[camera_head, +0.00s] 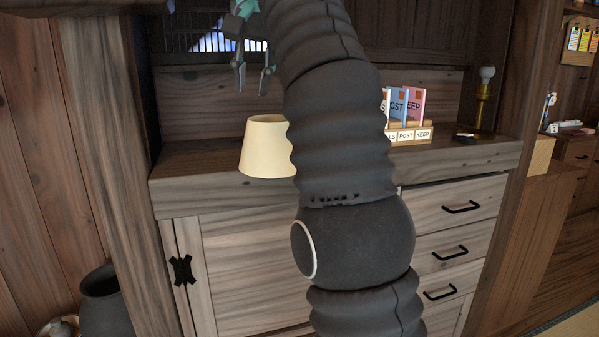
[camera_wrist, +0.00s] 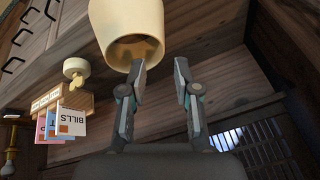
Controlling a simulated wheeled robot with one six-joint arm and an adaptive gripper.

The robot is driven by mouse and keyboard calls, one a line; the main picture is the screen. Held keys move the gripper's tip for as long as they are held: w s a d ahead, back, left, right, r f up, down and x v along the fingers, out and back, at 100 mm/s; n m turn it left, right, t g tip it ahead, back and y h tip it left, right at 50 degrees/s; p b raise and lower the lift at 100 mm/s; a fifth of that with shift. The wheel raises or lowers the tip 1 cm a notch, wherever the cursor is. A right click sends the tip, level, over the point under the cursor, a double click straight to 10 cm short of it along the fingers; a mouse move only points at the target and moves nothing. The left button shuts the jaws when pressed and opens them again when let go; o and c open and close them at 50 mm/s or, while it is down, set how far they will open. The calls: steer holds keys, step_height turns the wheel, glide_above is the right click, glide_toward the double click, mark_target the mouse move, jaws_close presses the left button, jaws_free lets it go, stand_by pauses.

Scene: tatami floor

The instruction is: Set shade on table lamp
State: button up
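The cream lampshade (camera_head: 264,147) stands on the cabinet top near its front edge, wide end down. Its right side is hidden behind my arm in the head view. In the wrist view the shade (camera_wrist: 115,22) is at the top, its open narrow end facing me. The lamp (camera_head: 482,110), a brass stem with a bare bulb (camera_head: 487,73), stands at the right end of the cabinet top. My gripper (camera_head: 252,90) is open and empty, fingers pointing down, above and behind the shade. In the wrist view the gripper (camera_wrist: 160,66) has one fingertip overlapping the shade's rim; I cannot tell whether they touch.
A letter holder (camera_head: 410,134) with coloured cards stands between shade and lamp, partly behind my arm. A small cream knob-shaped object (camera_wrist: 76,72) shows near it in the wrist view. A small dark item (camera_head: 465,138) lies by the lamp base. Wooden walls enclose the cabinet's back and sides.

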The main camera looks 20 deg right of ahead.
steer(key=n, duration=0.3)
glide_toward(284, 158)
step_height(284, 158, down, 7)
steer(key=s+a, duration=0.2)
steer(key=s+d+f+n, duration=0.1)
steer(key=s+f, duration=0.6)
steer(key=f, duration=0.6)
steer(key=s+d+f+n, duration=0.1)
steer(key=s+f, duration=0.7)
steer(key=f, duration=0.6)
steer(key=shift+s+f, duration=0.2)
steer(key=shift+o, duration=1.4)
steer(key=shift+f, duration=0.15)
steer(key=shift+c, duration=0.4)
